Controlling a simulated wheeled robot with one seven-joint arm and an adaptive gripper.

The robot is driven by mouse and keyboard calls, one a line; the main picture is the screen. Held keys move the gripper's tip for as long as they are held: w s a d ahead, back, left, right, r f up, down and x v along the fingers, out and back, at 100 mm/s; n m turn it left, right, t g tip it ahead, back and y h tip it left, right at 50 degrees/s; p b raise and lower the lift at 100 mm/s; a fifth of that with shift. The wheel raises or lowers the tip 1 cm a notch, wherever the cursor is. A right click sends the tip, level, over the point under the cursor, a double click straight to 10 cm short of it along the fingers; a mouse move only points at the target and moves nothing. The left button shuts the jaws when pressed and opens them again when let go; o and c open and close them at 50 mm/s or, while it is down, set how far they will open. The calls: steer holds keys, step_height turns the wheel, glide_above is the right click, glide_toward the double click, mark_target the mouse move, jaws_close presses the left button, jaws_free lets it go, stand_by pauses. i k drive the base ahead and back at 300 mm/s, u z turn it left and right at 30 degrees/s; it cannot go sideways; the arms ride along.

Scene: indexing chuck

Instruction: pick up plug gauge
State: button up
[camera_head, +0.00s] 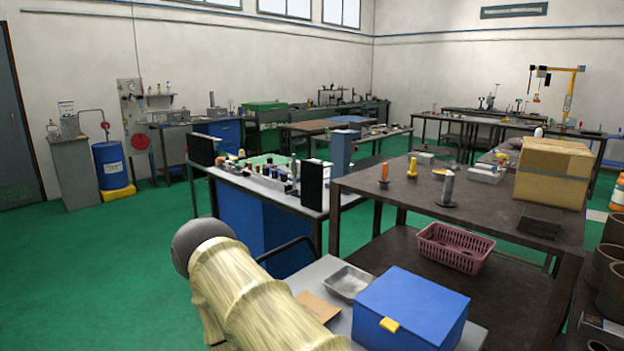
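On the dark-topped table at the right stands an upright grey cylinder (447,189) on a wider dark base. It may be the plug gauge, but it is too small to be sure. Near it stand an orange-handled piece (384,174) and a yellow-handled piece (412,166), both upright. Either could also be a gauge; I cannot tell. My gripper is not visible in this view.
A cardboard box (553,172) stands on the right of the dark table (355,185). A pink basket (454,247) sits on its lower shelf. A blue box (411,305) and metal tray (349,283) are in front. Green floor (120,260) is open at left.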

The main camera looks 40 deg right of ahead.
mark_target(384, 182)
steer(key=u, duration=0.15)
steer(key=i, duration=4.6)
steer(key=z, duration=3.65)
steer(key=i, duration=0.35)
steer(key=z, duration=0.15)
